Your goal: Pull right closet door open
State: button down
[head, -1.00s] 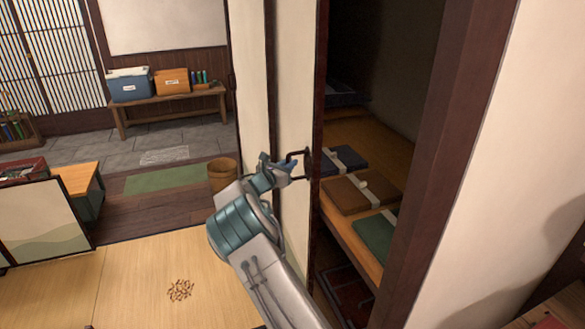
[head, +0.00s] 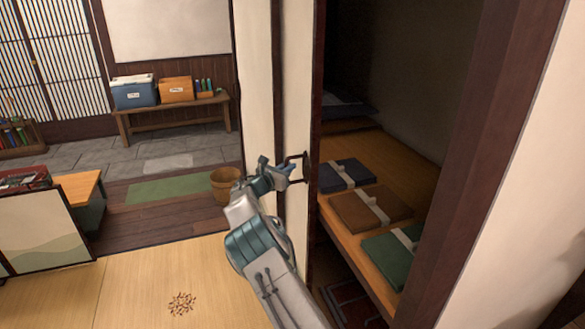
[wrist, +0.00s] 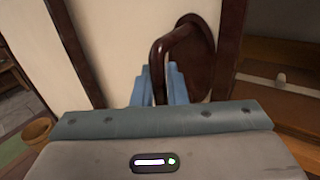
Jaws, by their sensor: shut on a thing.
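The right closet door (head: 299,95) is a cream panel with dark wood edging. Its dark handle (head: 302,168) is near the panel's right edge. My gripper (head: 288,170) is at the handle, and in the wrist view my gripper's blue fingers (wrist: 160,86) are shut around the upright bar of the handle (wrist: 172,45). The door stands partly open, with a wide gap to its right. Through the gap a wooden shelf (head: 350,237) shows, holding folded cloths in dark blue (head: 336,177), brown (head: 352,211) and green (head: 388,262), each with a pale band.
A dark wood post (head: 480,165) and a pale wall (head: 535,210) bound the opening on the right. A brown bin (head: 224,184) stands left of my arm. A low screen (head: 50,230) stands farther left. Tatami with a small brown pile (head: 181,304) lies at lower left.

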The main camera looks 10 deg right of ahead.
jog(key=c, duration=1.6)
grip_release()
jog(key=shift+a, duration=0.25)
jog(key=shift+o, duration=0.2)
jog(key=shift+a, duration=0.2)
jog(key=shift+d, duration=0.15)
jog(key=shift+d, duration=0.1)
jog(key=b+v, duration=0.1)
jog(key=v, duration=1.3)
jog(key=shift+b, duration=0.35)
